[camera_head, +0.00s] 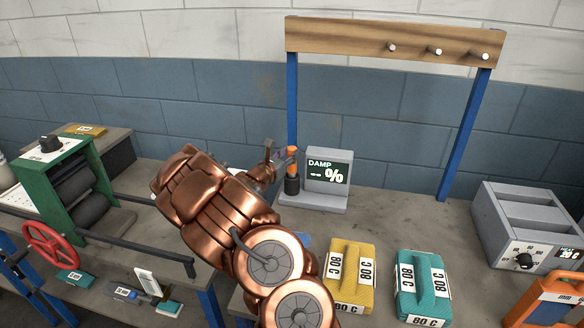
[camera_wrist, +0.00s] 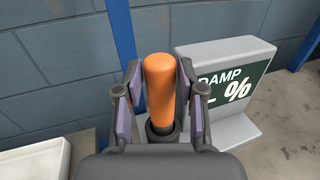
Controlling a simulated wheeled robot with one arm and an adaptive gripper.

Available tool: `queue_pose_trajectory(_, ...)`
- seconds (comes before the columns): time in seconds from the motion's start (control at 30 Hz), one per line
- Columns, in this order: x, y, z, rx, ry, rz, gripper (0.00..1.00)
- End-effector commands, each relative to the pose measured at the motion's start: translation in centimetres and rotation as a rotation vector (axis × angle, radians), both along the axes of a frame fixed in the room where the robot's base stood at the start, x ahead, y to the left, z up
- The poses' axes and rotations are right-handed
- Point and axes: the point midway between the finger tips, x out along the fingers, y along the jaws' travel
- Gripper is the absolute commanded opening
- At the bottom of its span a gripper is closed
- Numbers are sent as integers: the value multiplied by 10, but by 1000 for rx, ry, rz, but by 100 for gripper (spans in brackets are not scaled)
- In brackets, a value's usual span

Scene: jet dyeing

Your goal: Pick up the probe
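The probe (camera_wrist: 159,88) has an orange handle and stands upright in a dark round holder (camera_head: 292,186) beside the grey damp meter (camera_head: 327,168). The meter's screen reads "DAMP" and "-- %". My gripper (camera_wrist: 158,95) is around the orange handle in the wrist view, one purple-padded finger on each side. A narrow gap shows between the left pad and the handle; the right pad is very close to it, and I cannot tell whether it touches. In the head view the orange handle (camera_head: 292,155) is partly hidden behind my gripper.
A yellow bundle (camera_head: 351,275) and a teal bundle (camera_head: 423,285), both marked 80 C, lie on the bench in front. A grey box unit (camera_head: 525,222) stands at right. A green roller machine (camera_head: 62,190) with a red handwheel stands at left. A wooden peg rail (camera_head: 350,40) on blue posts rises behind.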

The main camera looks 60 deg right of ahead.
Motion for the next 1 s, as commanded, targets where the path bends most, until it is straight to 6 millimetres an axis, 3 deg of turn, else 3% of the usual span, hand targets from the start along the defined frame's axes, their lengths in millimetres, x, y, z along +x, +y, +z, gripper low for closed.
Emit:
queue_pose_trajectory(0.2,0,-19,-1,3,2,-1,39)
queue_pose_trajectory(0.47,1,-20,-1,3,2,0,39)
queue_pose_trajectory(0.83,1,-20,-1,2,2,0,0)
queue_pose_trajectory(1.0,1,-20,-1,2,1,0,0)
